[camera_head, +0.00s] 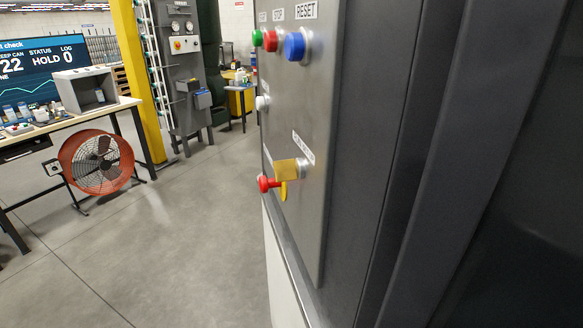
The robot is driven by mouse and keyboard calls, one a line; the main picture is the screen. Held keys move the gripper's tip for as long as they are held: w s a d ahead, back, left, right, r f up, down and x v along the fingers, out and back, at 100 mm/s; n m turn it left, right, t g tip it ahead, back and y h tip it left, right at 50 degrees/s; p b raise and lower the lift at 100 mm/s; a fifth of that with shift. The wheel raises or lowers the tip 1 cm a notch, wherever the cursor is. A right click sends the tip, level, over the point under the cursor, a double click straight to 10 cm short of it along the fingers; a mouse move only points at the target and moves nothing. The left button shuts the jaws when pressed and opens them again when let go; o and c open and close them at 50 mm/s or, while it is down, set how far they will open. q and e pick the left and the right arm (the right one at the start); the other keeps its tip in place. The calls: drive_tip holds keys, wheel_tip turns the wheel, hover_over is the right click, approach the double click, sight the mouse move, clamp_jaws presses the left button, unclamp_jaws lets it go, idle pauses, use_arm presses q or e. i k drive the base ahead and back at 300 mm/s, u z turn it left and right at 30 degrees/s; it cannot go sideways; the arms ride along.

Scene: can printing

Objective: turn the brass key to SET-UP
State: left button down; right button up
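The brass key (287,170) sits in a round silver switch on the side of the grey control panel (318,130), seen at a steep angle. A white label (304,147) is above it; its text is too slanted to read. A yellow tag-like piece (284,191) hangs below the key, and a red knob (265,184) is just to its left. Which position the key points to cannot be told. Neither of my grippers is in view.
Green (257,38), red (271,40) and blue (296,46) buttons sit higher on the panel, with a white one (262,103) between. Dark cabinet faces fill the right. Open concrete floor (170,230) lies left, with an orange fan (97,162) by a workbench (70,118).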

sight(289, 169)
drive_tip(key=k, duration=1.3)
drive_tip(key=z, duration=0.8)
drive_tip(key=i, duration=1.15)
drive_tip(key=u, duration=0.45)
